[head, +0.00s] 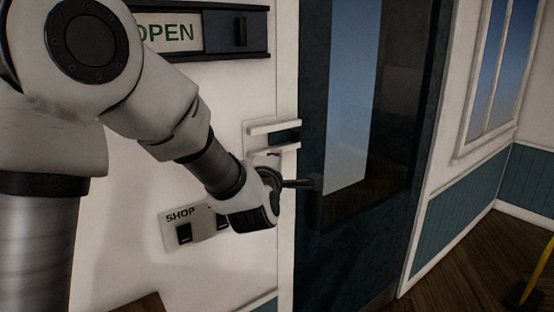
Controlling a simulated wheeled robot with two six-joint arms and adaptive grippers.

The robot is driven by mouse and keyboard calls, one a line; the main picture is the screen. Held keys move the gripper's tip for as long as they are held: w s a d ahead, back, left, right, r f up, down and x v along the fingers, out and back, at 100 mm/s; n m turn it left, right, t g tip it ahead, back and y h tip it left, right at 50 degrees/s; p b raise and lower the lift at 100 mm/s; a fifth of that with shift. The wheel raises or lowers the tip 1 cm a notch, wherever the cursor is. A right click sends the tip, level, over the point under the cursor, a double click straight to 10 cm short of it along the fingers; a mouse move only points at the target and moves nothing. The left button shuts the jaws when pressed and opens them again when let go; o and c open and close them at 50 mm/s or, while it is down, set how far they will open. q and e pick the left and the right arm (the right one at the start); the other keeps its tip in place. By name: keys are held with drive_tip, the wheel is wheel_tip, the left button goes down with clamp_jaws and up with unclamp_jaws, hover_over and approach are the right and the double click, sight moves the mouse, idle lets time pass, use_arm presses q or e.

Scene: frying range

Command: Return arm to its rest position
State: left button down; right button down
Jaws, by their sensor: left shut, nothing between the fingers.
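My left arm comes in from the left and reaches across the white wall (110,235). My left gripper (303,184) is at its end, shut and empty, with its dark fingertips pointing right at the edge of the dark door (405,160). The fingertips overlap a dark fitting on the door in the picture; I cannot tell whether they touch it. My right gripper is not in view.
An OPEN sign with a dark slider (240,32) is on the wall above. A SHOP switch plate (174,226) sits below, partly hidden by my gripper. A pale bracket (268,128) is beside the door frame.

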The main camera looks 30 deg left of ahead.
use_arm(q)
drive_tip(key=s+d+f+m+g+h, duration=0.1)
drive_tip(key=s+f+m+g, duration=0.15)
drive_tip(key=f, duration=1.05)
drive_tip(key=s+d+f+m+g+h, duration=0.1)
drive_tip(key=s+f+g, duration=0.25)
drive_tip(key=f, duration=0.85)
drive_tip(key=s+d+f+m+g+h, duration=0.15)
drive_tip(key=s+f, duration=0.25)
drive_tip(key=f, duration=0.9)
drive_tip(key=s+d+f+m+g+h, duration=0.1)
drive_tip(key=s+d+f+m+g, duration=0.1)
drive_tip(key=s+f+m, duration=0.3)
drive_tip(key=s+d+f+m+g+h, duration=0.1)
drive_tip(key=s+f+m+g, duration=0.3)
drive_tip(key=s, duration=0.8)
drive_tip(key=s+d+f+m+g+h, duration=0.1)
drive_tip(key=s+d+f+m+g, duration=0.2)
drive_tip(key=s+f+m, duration=0.4)
drive_tip(key=shift+s+m, duration=0.5)
drive_tip(key=shift+s, duration=0.6)
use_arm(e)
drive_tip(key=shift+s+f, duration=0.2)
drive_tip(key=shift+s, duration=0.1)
